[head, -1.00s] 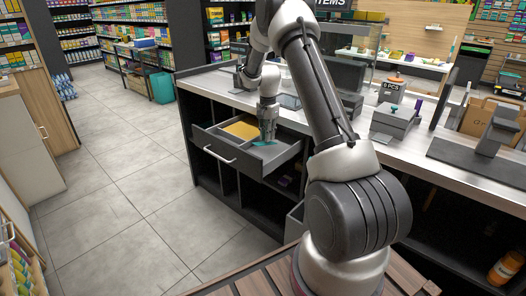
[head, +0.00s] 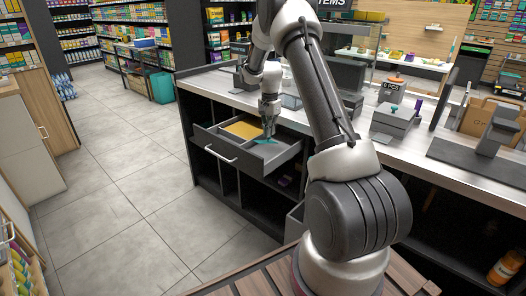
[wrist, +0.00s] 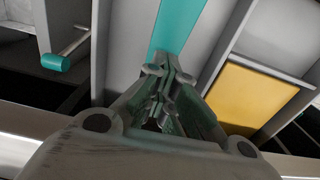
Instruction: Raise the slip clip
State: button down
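I take the teal strip in the open drawer to be the slip clip (head: 266,141). It also shows as a broad teal band (wrist: 180,25) running up from my fingertips in the wrist view. My gripper (head: 270,135) points down into the drawer beside the yellow slip area. In the wrist view my gripper's fingers (wrist: 164,72) come together at the near end of the teal band. The band looks wider than the gap between the tips, so I see no grip across it. The contact point and the strip's lower end are hidden by the fingers.
The grey drawer (head: 221,153) stands pulled out from the counter, with dividers around the teal strip. A yellow pad (wrist: 252,98) fills a compartment beside it. A teal-ended rod (wrist: 56,62) shows at left in the wrist view. The floor before the drawer is clear.

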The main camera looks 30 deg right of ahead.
jog(key=shift+w+d+r, duration=0.15)
jog(key=shift+d+r, duration=0.15)
jog(key=shift+d, duration=0.1)
jog(key=shift+d, duration=0.1)
jog(key=shift+w+d+r, duration=0.15)
jog(key=shift+d+r, duration=0.1)
jog(key=shift+d, duration=0.2)
jog(key=shift+d, duration=0.1)
jog(key=shift+w+d+r, duration=0.1)
jog(key=shift+w+d, duration=0.15)
jog(key=shift+d, duration=0.2)
jog(key=c, duration=1.6)
grip_release()
